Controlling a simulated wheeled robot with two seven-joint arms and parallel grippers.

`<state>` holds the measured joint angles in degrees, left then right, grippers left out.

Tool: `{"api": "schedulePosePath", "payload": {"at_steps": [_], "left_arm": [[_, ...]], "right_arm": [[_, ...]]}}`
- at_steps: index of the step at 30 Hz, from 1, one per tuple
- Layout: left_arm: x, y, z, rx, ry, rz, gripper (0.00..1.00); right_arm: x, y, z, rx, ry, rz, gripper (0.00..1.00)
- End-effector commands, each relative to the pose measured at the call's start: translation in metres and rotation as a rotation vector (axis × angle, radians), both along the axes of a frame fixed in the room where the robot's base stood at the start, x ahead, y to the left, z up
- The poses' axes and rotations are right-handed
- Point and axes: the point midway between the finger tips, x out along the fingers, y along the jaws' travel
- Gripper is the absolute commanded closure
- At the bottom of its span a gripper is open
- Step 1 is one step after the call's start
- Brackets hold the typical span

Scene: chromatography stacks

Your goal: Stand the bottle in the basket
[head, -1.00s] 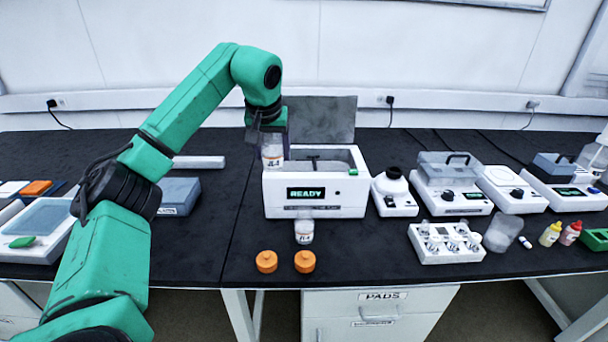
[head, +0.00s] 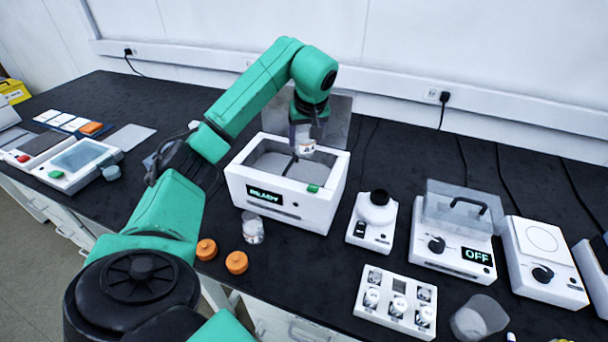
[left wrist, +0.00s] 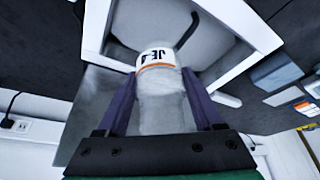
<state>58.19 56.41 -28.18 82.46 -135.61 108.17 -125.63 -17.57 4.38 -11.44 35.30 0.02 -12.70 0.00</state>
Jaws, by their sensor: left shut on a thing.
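My left gripper (head: 304,140) is shut on a clear bottle (head: 307,147) with a white and orange label. It holds the bottle over the open top of the white bath (head: 262,208), whose display reads READY. In the left wrist view the gripper (left wrist: 160,78) has its two fingers on either side of the bottle (left wrist: 162,110), with the bath rim (left wrist: 228,25) beyond. A thin dark handle (head: 291,167) shows in the bath, and it may belong to the basket. The basket itself is not clear. I cannot tell how low the bottle hangs. My right gripper is out of view.
A second bottle (head: 253,228) stands in front of the bath, near two orange caps (head: 236,262). The bath's raised lid (head: 338,118) stands behind. A small white device (head: 372,222), a vial rack (head: 396,300) and a lidded unit (head: 452,240) stand to the right.

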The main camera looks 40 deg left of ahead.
Motion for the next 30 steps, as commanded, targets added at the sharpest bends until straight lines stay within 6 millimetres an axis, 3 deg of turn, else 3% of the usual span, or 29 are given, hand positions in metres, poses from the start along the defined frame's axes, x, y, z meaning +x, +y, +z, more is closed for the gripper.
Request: {"api": "schedulePosePath", "payload": {"at_steps": [3,9,21,30], "left_arm": [[-0.001,-0.001,-0.041,0.0,0.005,-0.003,0.99],[0.0,-0.001,-0.085,-0.001,0.001,-0.003,0.99],[0.001,-0.001,-0.139,-0.001,-0.002,-0.003,0.99],[0.001,-0.001,-0.143,0.0,-0.003,-0.003,0.99]], "right_arm": [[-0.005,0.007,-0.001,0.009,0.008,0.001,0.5],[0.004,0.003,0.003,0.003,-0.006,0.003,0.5],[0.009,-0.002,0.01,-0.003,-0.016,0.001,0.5],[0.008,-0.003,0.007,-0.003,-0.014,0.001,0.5]]}}
